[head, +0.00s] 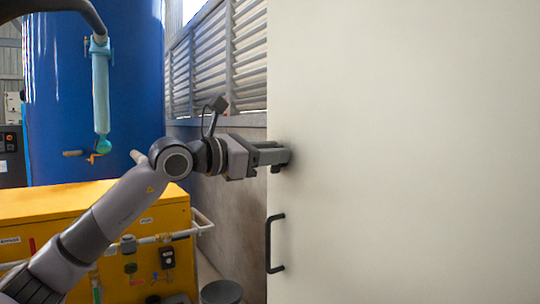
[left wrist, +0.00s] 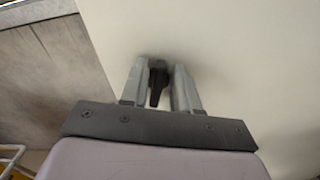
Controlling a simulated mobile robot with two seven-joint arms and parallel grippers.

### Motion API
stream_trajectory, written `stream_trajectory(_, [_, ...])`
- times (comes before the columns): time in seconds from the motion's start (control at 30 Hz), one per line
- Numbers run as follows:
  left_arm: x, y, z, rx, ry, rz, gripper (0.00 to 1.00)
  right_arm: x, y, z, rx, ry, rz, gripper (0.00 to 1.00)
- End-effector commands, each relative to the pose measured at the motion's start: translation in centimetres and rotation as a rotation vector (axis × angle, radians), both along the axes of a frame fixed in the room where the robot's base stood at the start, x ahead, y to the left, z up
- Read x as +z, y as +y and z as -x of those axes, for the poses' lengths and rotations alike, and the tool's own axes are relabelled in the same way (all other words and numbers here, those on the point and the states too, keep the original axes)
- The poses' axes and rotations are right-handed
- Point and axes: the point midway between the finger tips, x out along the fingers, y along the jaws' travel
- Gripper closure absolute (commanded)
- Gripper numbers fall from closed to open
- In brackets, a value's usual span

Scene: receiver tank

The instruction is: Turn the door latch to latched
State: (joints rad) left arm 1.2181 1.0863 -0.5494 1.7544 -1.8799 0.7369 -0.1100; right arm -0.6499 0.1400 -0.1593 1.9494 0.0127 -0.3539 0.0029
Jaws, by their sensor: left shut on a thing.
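The pale door (head: 410,150) fills the right half of the head view and lies behind the fingers in the left wrist view. My left gripper (head: 282,156) reaches the door near its left edge, above the handle. In the left wrist view its two grey fingers stand on either side of the small dark door latch (left wrist: 157,82), shut on it. The latch points roughly down toward the gripper body in that view. In the head view the fingers hide most of the latch. My right gripper is not in view.
A black handle (head: 275,243) stands out from the door below my left gripper. A yellow machine (head: 90,205) with pipes is at the left, before a blue tank (head: 60,120). A dark bin (head: 222,292) stands low beside the door. A louvred window (head: 210,65) is behind.

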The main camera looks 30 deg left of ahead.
Motion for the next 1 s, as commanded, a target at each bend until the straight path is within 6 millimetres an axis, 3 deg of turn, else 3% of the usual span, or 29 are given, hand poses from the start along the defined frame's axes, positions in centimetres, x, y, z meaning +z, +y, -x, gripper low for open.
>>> stream_trajectory(1.0, [-1.2,-1.2,0.5,-0.001,-0.369,-0.885,1.00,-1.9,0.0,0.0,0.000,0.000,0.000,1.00])
